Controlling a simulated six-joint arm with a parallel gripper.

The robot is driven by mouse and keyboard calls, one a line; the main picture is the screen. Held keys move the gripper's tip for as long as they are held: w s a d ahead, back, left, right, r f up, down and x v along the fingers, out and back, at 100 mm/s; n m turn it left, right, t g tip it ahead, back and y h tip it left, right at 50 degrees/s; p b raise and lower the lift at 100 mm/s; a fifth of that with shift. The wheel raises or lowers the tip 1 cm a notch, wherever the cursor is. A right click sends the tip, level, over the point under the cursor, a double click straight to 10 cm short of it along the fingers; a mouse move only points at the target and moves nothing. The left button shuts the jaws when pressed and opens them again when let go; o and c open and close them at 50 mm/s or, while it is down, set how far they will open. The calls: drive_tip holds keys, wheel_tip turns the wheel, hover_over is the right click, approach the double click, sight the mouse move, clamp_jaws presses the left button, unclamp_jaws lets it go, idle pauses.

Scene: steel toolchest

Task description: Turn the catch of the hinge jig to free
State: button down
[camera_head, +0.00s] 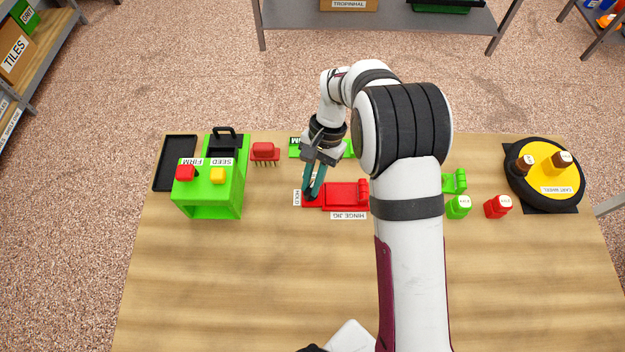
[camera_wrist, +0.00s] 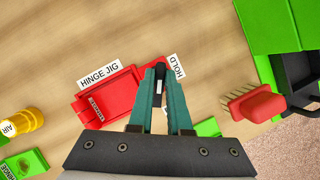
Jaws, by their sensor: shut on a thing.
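The red hinge jig (camera_head: 342,194) lies flat on the wooden table, with a "HINGE JIG" label along its near edge. It also shows in the wrist view (camera_wrist: 122,92). A "HOLD" label (camera_wrist: 178,66) stands at the jig's end, beside my fingertips. My gripper (camera_head: 313,196), with teal fingers, reaches down to that end of the jig. In the wrist view its fingers are shut on a small dark catch (camera_wrist: 159,72). The fingers hide most of the catch and any label behind them.
A green seed box (camera_head: 215,200) and a red brush (camera_head: 264,151) stand to the left. The table's near part is clear.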

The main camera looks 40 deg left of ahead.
drive_tip(key=n+h, duration=0.1)
drive_tip(key=n, duration=0.2)
drive_tip(key=n+t+h, duration=0.1)
drive_tip(key=n, duration=0.1)
drive_tip(key=shift+s+a+n, duration=0.1)
drive_tip(key=shift+a+n, duration=0.05)
drive_tip(key=shift+n, duration=0.55)
drive_tip(key=c, duration=0.9)
unclamp_jaws()
drive_tip(key=shift+o, duration=0.2)
drive_tip(key=v, duration=1.5)
drive_tip(key=shift+a+r, duration=0.15)
drive_tip(key=shift+r, duration=0.25)
